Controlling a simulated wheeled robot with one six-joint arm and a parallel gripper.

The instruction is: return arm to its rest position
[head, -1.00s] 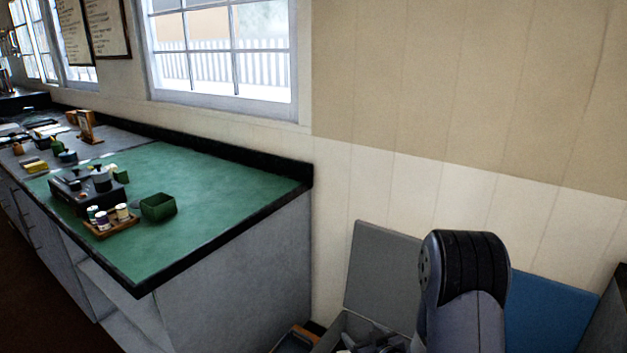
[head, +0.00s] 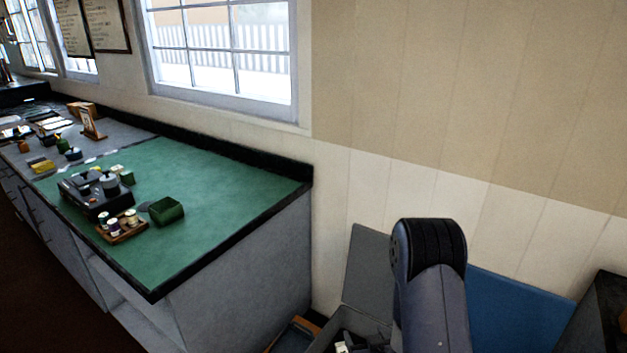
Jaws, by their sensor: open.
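My arm shows at the lower right of the head view as a grey link with a black ribbed joint on top. It stands upright in front of the wall. My gripper is not in this view, so its jaws and anything near them are hidden. No lever frame can be made out for certain. A dark device (head: 96,194) with small knobs sits on the green mat (head: 215,195) of the counter, well left of my arm.
A small tray of jars (head: 122,228) and a green box (head: 167,211) stand on the mat. A dark cabinet (head: 606,310) stands at the right edge. The mat's right half is clear.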

